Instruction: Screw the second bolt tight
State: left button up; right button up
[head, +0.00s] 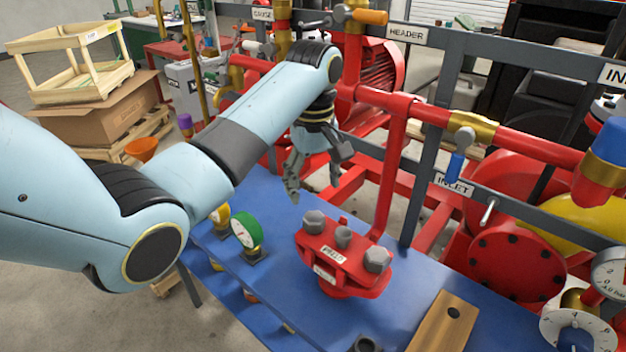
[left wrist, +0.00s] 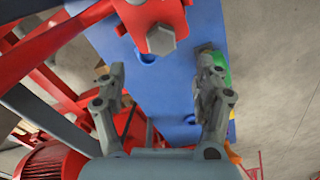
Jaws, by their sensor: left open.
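A red flange (head: 340,272) with a white label stands on the blue bench. Grey hex bolt heads sit on its left (head: 313,221) and right (head: 377,259) ends, with a smaller grey fitting (head: 343,237) between them. Which is the second bolt cannot be told. My left gripper (head: 314,193) hangs above and behind the flange's left end, open and empty, apart from the bolts. In the left wrist view its fingers (left wrist: 162,95) are spread wide, and one bolt head (left wrist: 161,39) on the red flange (left wrist: 150,12) lies beyond them. My right gripper is not in view.
The blue bench (head: 295,305) has a green-rimmed gauge (head: 245,230) left of the flange and a wooden block (head: 445,322) with a hole at right. Red pipes (head: 393,170) and a grey frame (head: 415,180) stand close behind. Bench space in front of the flange is mostly clear.

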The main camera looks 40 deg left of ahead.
aim_at(314, 217)
pick_arm(q)
jog(key=f, duration=0.3)
jog(key=shift+s+d+f, duration=0.15)
jog(key=shift+s, duration=0.1)
notch_tip(314, 217, down, 5)
jog(key=shift+w, duration=0.1)
jog(key=shift+f, duration=0.25)
jog(key=shift+c, duration=1.6)
jog(key=c, duration=0.9)
jog(key=o, duration=0.5)
jog(key=c, duration=0.6)
jog(key=shift+o, duration=0.2)
jog(key=shift+r+m+p, duration=0.15)
jog(key=shift+m+p, duration=0.7)
jog(key=shift+m, duration=0.05)
jog(key=shift+m+p, duration=0.3)
jog(key=shift+m, duration=0.5)
jog(key=m, duration=0.5)
jog(key=shift+f, duration=0.2)
jog(key=m, duration=0.6)
jog(key=shift+m, duration=0.3)
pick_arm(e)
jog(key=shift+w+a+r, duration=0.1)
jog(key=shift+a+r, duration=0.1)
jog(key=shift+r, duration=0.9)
